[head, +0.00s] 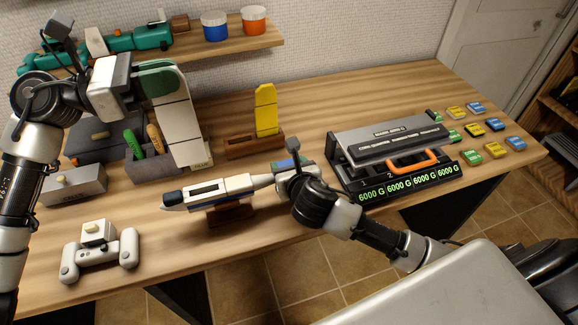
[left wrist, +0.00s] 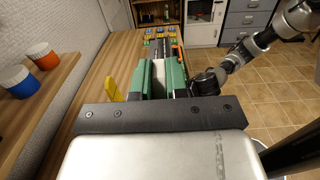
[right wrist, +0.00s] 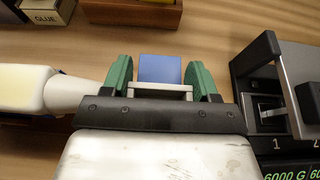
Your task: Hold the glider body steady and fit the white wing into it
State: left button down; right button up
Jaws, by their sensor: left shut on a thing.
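The glider body (head: 228,187) is white with a dark blue nose and an open slot on top. It rests on a brown wooden stand (head: 232,214). My left gripper (head: 160,82) is shut on the white wing (head: 182,130) and holds it nearly upright, behind and left of the body, apart from it. The wing also shows between the green fingers in the left wrist view (left wrist: 158,75). My right gripper (right wrist: 162,85) is at the body's tail, its fingers wide apart on either side of the blue tail piece (right wrist: 160,68). Whether they touch it is unclear.
A yellow wing (head: 266,108) stands in a wooden holder (head: 245,148). A black machine (head: 390,155) with an orange handle is right of the tail. A tool box (head: 150,170), a grey box (head: 75,187) and a controller (head: 100,255) are at left. The front middle table is clear.

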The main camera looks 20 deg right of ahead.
jog(key=shift+c, duration=0.9)
pick_arm(q)
send_over(194, 162)
jog(key=shift+w+f, duration=0.2)
jog(key=shift+f, duration=2.7)
jog(key=shift+w+f, duration=0.15)
jog(key=shift+f, duration=2.7)
jog(key=shift+f, duration=0.15)
jog(key=c, duration=1.1)
grip_release()
jog(key=shift+r, duration=0.2)
jog(key=a, duration=0.8)
jog(key=w+a, duration=0.1)
jog(key=a, duration=0.3)
